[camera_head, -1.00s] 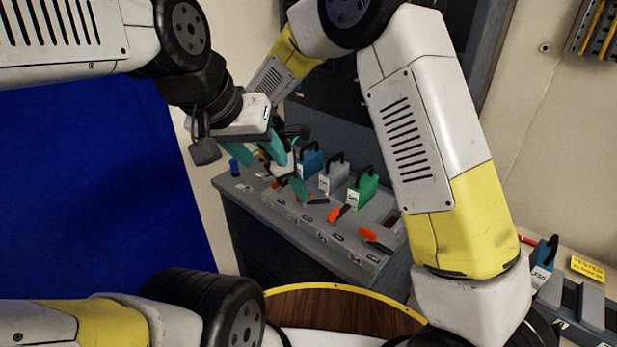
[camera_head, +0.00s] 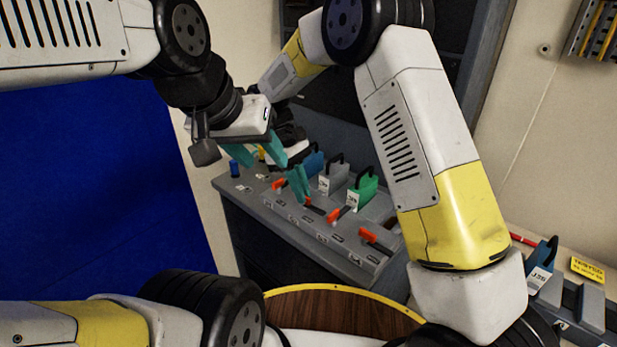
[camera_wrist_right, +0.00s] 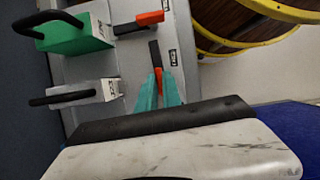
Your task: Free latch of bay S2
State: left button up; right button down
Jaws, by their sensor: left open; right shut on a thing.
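The bay panel (camera_head: 262,205) is a grey sloped console with a row of modules and red-and-black latches. My right gripper (camera_head: 302,196) is shut on the latch of bay S2 (camera_head: 318,209), in front of the grey module (camera_head: 333,177). In the right wrist view, my teal fingertips (camera_wrist_right: 160,76) close around the red part of this latch (camera_wrist_right: 154,50); its black part sticks out beyond them. The small label beside it is too small to read surely. My left gripper (camera_head: 258,154) is open and empty above the panel's left end.
A green module (camera_head: 363,190) and a blue module (camera_head: 312,162) flank the grey one. A round wooden top (camera_head: 340,312) is in front. A side bench with a blue module (camera_head: 541,262) is at right.

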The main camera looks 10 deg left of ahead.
jog(key=shift+m, duration=0.3)
jog(key=c, duration=1.5)
grip_release()
jog(key=shift+v, duration=3.95)
jog(key=shift+w+d, duration=0.1)
jog(key=shift+d, duration=0.1)
